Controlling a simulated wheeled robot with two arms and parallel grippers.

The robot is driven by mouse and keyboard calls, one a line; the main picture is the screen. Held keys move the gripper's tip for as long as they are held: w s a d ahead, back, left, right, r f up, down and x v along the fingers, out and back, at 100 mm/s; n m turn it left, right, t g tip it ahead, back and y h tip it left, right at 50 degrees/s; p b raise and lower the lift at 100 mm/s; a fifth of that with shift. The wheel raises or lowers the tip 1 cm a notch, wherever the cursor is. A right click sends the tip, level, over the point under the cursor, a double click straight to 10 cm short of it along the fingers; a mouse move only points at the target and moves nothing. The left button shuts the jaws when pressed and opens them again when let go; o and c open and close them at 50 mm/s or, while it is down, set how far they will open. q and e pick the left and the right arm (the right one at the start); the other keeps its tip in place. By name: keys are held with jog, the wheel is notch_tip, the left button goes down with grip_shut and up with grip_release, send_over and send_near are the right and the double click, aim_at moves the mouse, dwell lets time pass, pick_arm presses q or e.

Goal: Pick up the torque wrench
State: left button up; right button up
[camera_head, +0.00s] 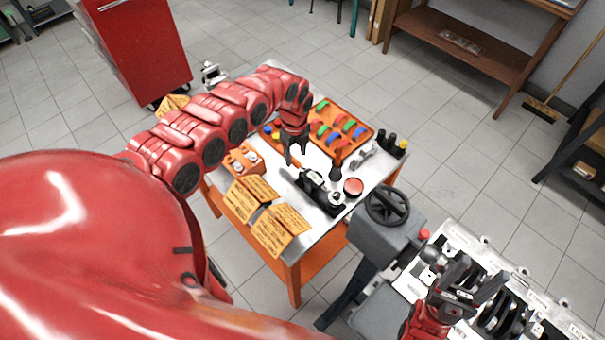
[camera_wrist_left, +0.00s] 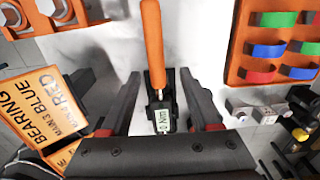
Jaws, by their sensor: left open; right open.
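The torque wrench (camera_wrist_left: 153,45) has an orange handle and a dark body with a small display reading in Nm. It lies on the metal-topped cart, and its dark body (camera_head: 313,181) also shows in the head view. My left gripper (camera_head: 296,158) is open above the cart, close to the wrench. In the left wrist view, its two fingers (camera_wrist_left: 159,75) stand on either side of the wrench, with visible gaps on both sides. The wrench's lower end is hidden behind the gripper's palm. My right gripper (camera_head: 468,283) is open and empty over the engine block, far from the wrench.
Orange label cards (camera_head: 270,232) lie at the cart's front left. An orange tray of coloured bearing shells (camera_head: 338,128) sits at its back right. A red round item (camera_head: 353,187) and dark bottles (camera_head: 392,143) stand nearby. The engine block (camera_head: 520,300) is at lower right.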

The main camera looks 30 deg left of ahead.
aim_at(296, 167)
pick_arm(q)
jog(key=shift+s+f, duration=0.1)
jog(key=shift+f, duration=0.25)
jog(key=f, duration=0.1)
jog(key=f+p, duration=0.1)
jog(key=f, duration=0.1)
jog(key=f+p, duration=0.1)
jog(key=shift+s+d+f, duration=0.2)
jog(key=shift+d+f, duration=0.1)
jog(key=shift+a+f, duration=0.15)
jog(key=shift+f, duration=0.25)
grip_shut()
dwell(0.6)
